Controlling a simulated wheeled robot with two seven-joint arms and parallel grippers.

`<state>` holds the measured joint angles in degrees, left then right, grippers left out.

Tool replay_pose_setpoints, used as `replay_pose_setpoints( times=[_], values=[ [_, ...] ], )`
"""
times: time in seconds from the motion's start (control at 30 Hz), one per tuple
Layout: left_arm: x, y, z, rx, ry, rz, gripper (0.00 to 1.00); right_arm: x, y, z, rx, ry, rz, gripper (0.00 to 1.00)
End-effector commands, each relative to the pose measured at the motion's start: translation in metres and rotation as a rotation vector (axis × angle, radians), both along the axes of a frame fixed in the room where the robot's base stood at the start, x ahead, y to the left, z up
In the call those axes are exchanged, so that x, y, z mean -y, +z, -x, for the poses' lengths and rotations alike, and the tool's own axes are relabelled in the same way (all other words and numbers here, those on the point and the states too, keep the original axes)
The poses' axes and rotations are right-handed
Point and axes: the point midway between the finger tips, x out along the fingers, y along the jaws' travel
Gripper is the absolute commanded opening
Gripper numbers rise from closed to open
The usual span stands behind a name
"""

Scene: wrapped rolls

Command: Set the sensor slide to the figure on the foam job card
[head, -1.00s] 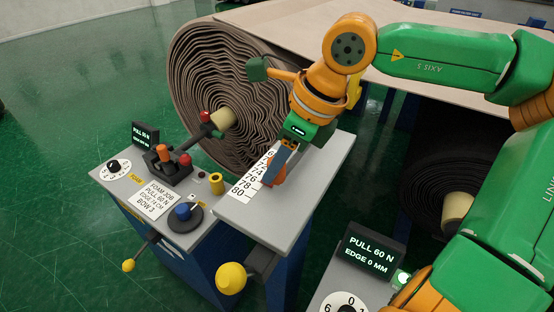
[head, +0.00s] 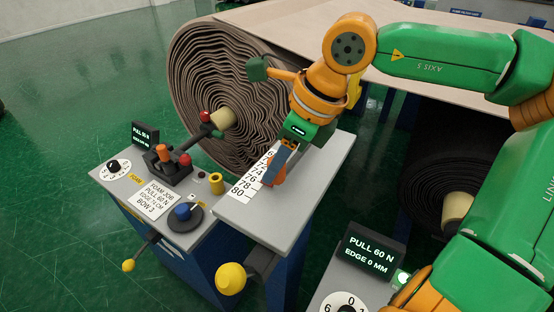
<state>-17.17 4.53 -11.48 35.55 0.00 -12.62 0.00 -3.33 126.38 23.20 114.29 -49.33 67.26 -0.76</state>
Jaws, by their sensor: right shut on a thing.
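The foam job card (head: 153,200) lies on the left part of the grey console. It reads FOAM JOB, PULL 60 N, an EDGE figure in CM that is too small to read surely, and BOW 3. The scale (head: 246,184) is a white strip with figures including 74, 76, 78 and 80. The sensor slide (head: 273,175), an orange piece, stands beside the scale near the 74 and 76. My right gripper (head: 278,166) comes down from above and is shut on the slide. The gripper and slide hide part of the scale's far end. My left gripper is out of view.
A large brown foam roll (head: 205,90) stands behind the console. A second console with a display (head: 369,255) is at lower right. The console's front right is clear.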

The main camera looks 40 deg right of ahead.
Motion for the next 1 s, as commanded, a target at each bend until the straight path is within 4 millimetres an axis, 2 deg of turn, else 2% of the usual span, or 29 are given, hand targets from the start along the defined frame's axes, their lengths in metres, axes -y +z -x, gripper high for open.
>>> replay_pose_setpoints(
  times=[0.4,0.63,0.83,0.87,0.97,1.0],
  values=[
    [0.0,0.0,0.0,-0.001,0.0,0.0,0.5,0.0,0.002,-0.001,0.006,-0.001,0.0,0.0],
    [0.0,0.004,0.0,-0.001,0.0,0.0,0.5,0.018,0.002,-0.009,0.004,-0.001,-0.002,0.0],
    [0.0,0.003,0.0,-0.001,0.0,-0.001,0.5,0.018,0.001,-0.009,0.004,0.001,-0.001,0.0],
    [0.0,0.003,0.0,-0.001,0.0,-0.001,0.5,0.018,0.001,-0.009,0.004,0.001,-0.001,0.42],
    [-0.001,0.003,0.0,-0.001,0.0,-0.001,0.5,0.018,0.001,-0.008,0.003,0.001,0.0,0.69],
    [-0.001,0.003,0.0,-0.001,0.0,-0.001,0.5,0.018,0.001,-0.008,0.002,0.002,0.0,0.69]
  ],
)
